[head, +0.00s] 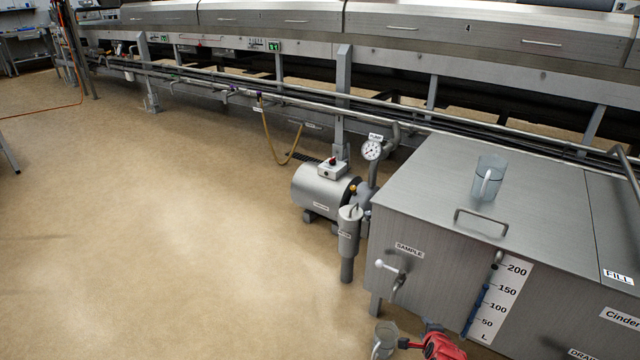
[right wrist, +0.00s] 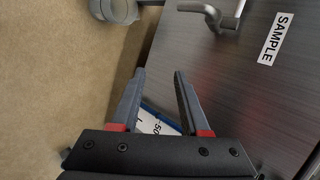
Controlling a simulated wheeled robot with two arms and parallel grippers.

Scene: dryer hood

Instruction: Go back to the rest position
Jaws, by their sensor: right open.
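My right gripper (head: 408,343) shows at the bottom edge of the head view, red at its body, in front of the grey tank. In the right wrist view its two dark fingers (right wrist: 160,76) stand apart with nothing held between them. The tank's front face with the SAMPLE label (right wrist: 275,39) and the sample tap (right wrist: 214,17) lies beyond the fingers. My left gripper is in neither view.
A clear jug (head: 489,178) stands on the tank's lid (head: 430,180). A grey cup-like vessel (head: 384,340) shows beside my right gripper; its support is out of view. The pump (head: 322,190) and filter (head: 348,235) stand left of the tank. Open floor (head: 150,220) lies left.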

